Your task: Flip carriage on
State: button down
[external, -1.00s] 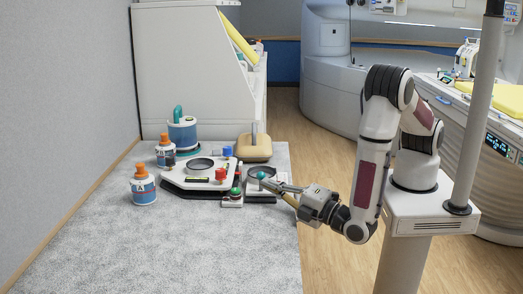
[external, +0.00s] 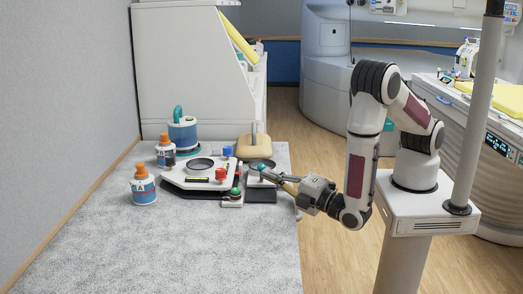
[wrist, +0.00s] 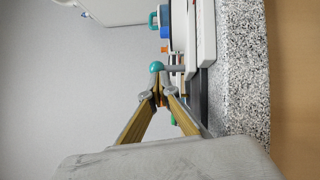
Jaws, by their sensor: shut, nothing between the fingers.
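The carriage control looks like a lever with a teal ball knob (wrist: 157,67) on a grey stem, which runs right to a pale panel in the wrist view. In the external view the teal knob (external: 262,167) is small, at the right end of the equipment on the table. My gripper (wrist: 160,95) is shut and empty, with its fingertips right by the knob and stem. Whether they touch cannot be told. In the external view my gripper (external: 272,173) reaches in from the right, low over a dark pad. The lever's base is partly hidden.
A white console (external: 200,178) with a round dish stands left of the lever. Two orange-capped bottles (external: 144,186) (external: 165,152) and a blue-and-white canister (external: 182,135) stand further left. The front table surface is clear.

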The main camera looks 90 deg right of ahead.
jog(key=shift+a, duration=0.15)
jog(key=shift+s+a+f, duration=0.2)
jog(key=shift+a, duration=0.6)
jog(key=shift+s+a+f, duration=0.15)
jog(key=shift+s+a, duration=0.05)
jog(key=shift+a, duration=0.85)
jog(key=v, duration=1)
